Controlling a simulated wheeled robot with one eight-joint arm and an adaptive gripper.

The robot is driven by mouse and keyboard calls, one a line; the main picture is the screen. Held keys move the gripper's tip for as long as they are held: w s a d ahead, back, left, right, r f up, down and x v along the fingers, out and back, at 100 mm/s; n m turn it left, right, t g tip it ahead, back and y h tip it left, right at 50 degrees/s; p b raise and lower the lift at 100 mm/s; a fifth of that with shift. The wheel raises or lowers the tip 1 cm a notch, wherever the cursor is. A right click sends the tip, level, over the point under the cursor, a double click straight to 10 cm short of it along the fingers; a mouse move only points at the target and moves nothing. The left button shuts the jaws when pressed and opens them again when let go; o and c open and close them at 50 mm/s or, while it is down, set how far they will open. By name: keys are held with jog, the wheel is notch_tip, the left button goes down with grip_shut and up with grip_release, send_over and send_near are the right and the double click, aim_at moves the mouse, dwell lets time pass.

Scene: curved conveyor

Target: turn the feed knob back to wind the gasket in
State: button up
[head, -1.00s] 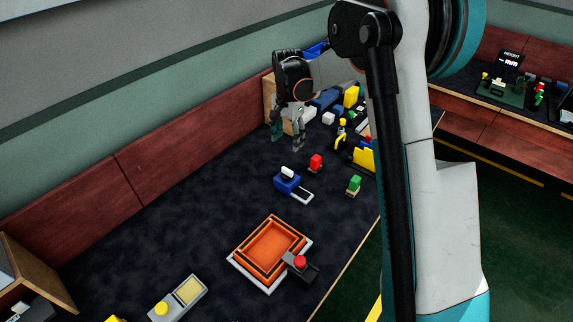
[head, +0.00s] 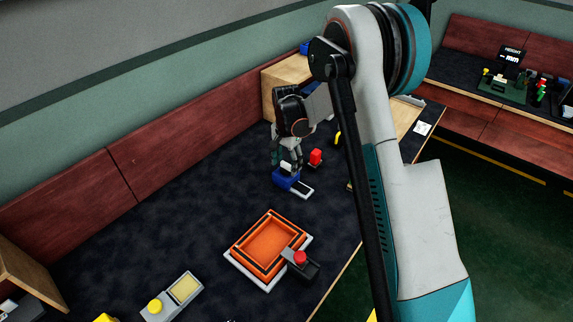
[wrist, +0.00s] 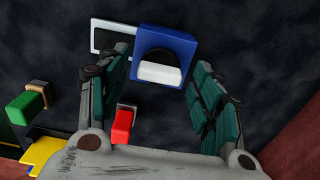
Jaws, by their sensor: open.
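A small blue device (head: 284,181) stands on the dark bench, with a white bar-shaped knob on its top. In the wrist view the blue device (wrist: 180,44) shows from above, with the white knob (wrist: 158,73) beside a dark round part. A flat pale-framed plate (wrist: 106,38) sticks out from its side. I cannot make out a gasket strip on it. My gripper (head: 287,160) is just above the blue device, pointing down. In the wrist view its open fingers (wrist: 160,82) stand on either side of the white knob, apart from it.
A red block (head: 315,157) stands close beside the device; a green block (wrist: 25,106) is farther off. An orange square tray (head: 240,258) and a red-button box (head: 302,263) are nearer me.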

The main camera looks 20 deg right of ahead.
jog(key=shift+f, duration=0.1)
jog(key=shift+c, duration=0.6)
jog(key=c, duration=0.9)
jog(key=shift+c, duration=0.2)
jog(key=n, duration=0.4)
jog(key=shift+n, duration=0.4)
jog(key=n, duration=0.4)
jog(key=shift+n, duration=0.3)
jog(key=n, duration=0.4)
jog(key=shift+n, duration=2.2)
